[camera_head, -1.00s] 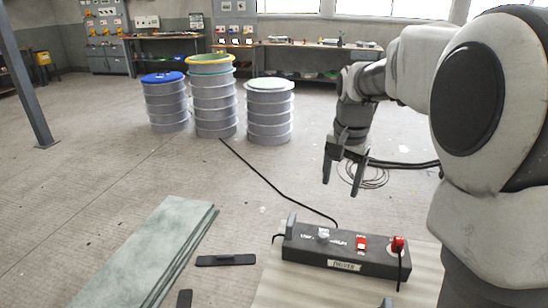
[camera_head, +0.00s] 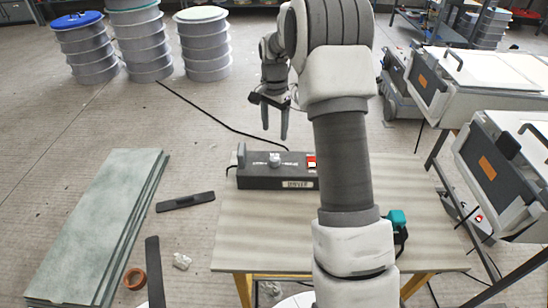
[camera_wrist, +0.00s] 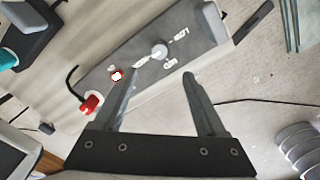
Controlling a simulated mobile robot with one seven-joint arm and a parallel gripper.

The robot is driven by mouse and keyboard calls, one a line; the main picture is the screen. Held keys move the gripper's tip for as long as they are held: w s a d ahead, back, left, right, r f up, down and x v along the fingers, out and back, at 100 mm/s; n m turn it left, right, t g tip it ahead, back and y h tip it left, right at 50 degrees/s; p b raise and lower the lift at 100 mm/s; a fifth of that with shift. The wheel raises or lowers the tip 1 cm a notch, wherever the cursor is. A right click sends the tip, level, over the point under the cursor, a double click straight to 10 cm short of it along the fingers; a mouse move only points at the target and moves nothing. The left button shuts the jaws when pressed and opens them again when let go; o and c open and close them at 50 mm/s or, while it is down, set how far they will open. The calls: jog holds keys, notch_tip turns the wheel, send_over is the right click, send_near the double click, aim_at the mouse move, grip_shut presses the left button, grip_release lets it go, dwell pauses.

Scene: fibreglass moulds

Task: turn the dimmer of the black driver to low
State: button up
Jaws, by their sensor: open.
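The black driver (camera_head: 253,180) is a long dark box with a "DRIVER" label, lying on the pale table near its back edge. Its dimmer, a pale round knob (camera_head: 274,159), stands on the top face; it also shows in the wrist view (camera_wrist: 159,51), with small lettering around it that I cannot read surely. A red switch (camera_head: 311,162) sits to its right, and a red plug (camera_wrist: 90,104) shows at the box's end in the wrist view. My gripper (camera_head: 274,137) is open and empty above and behind the driver. In the wrist view its fingertips (camera_wrist: 160,78) point towards the knob, apart from it.
The table (camera_head: 262,232) is mostly bare in front of the driver. A teal-and-black tool (camera_head: 397,226) lies at its right, partly behind my arm. Greenish sheets (camera_head: 95,225) lie at left. A black cable (camera_head: 215,121) runs behind the driver. White-topped units (camera_head: 490,75) stand at right.

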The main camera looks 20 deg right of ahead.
aim_at(274, 159)
notch_tip(274, 159, down, 12)
jog(key=shift+r+b, duration=0.1)
jog(key=shift+b, duration=0.6)
grip_shut()
